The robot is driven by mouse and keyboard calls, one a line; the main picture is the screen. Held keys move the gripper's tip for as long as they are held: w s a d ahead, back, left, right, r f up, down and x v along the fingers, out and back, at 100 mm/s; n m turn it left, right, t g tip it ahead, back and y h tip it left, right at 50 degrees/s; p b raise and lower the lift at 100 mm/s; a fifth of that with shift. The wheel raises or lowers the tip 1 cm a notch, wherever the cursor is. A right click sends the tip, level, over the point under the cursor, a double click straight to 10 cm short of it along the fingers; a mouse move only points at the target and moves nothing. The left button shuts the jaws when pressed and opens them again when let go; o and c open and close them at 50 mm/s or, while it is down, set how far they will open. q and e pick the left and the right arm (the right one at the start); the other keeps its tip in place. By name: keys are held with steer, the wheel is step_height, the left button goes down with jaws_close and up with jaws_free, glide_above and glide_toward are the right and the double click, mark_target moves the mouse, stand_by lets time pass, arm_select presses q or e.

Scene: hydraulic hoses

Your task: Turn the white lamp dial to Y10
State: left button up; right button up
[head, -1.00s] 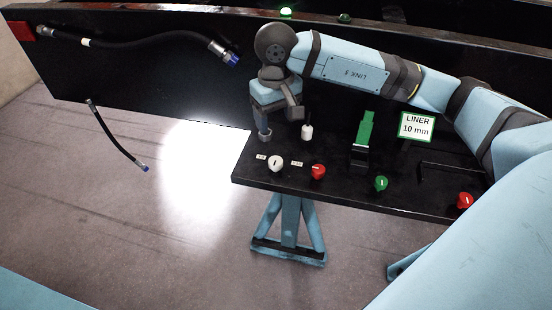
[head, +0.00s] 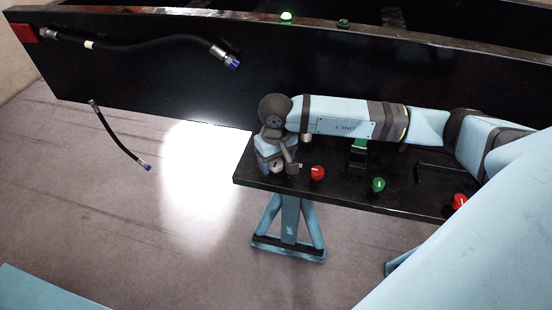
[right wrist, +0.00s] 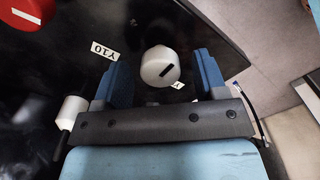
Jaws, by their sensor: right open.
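The white lamp dial (right wrist: 158,62) shows in the right wrist view between the fingers of my right gripper (right wrist: 163,80). The fingers are open, one on each side, with visible gaps to the dial. The dial's black mark is slanted and does not line up with the Y10 label (right wrist: 104,51), which lies to its upper left. A second label (right wrist: 178,87) beside the dial is mostly hidden. In the head view, my right gripper (head: 278,162) is over the left end of the bench and partly covers the white dial. My left gripper is not in view.
A red dial (head: 317,173) is close to the right of the white one; a green dial (head: 379,185) and another red dial (head: 459,202) are farther right. A white cylinder (right wrist: 72,110) stands near my left-hand finger in the wrist view. Black hoses (head: 150,42) hang at the left.

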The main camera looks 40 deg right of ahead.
steer(key=shift+c, duration=0.5)
steer(key=c, duration=0.8)
steer(key=shift+f+m+b, duration=0.2)
steer(key=shift+m+b, duration=0.6)
steer(key=shift+b, duration=0.45)
steer(key=shift+c, duration=0.2)
steer(key=m+b, duration=0.7)
steer(key=m, duration=0.1)
steer(key=shift+b, duration=0.4)
steer(key=m+b, duration=0.3)
steer(key=m, duration=0.1)
steer(key=shift+w+r+m, duration=0.1)
steer(key=shift+m, duration=0.2)
arm_select(q)
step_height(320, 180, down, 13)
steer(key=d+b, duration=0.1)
steer(key=b, duration=0.1)
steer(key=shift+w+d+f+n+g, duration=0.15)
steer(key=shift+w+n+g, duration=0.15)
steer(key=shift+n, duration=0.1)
arm_select(e)
steer(key=shift+r+m, duration=0.15)
steer(key=shift+m, duration=1.65)
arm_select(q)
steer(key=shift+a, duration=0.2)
arm_select(e)
steer(key=o, duration=0.9)
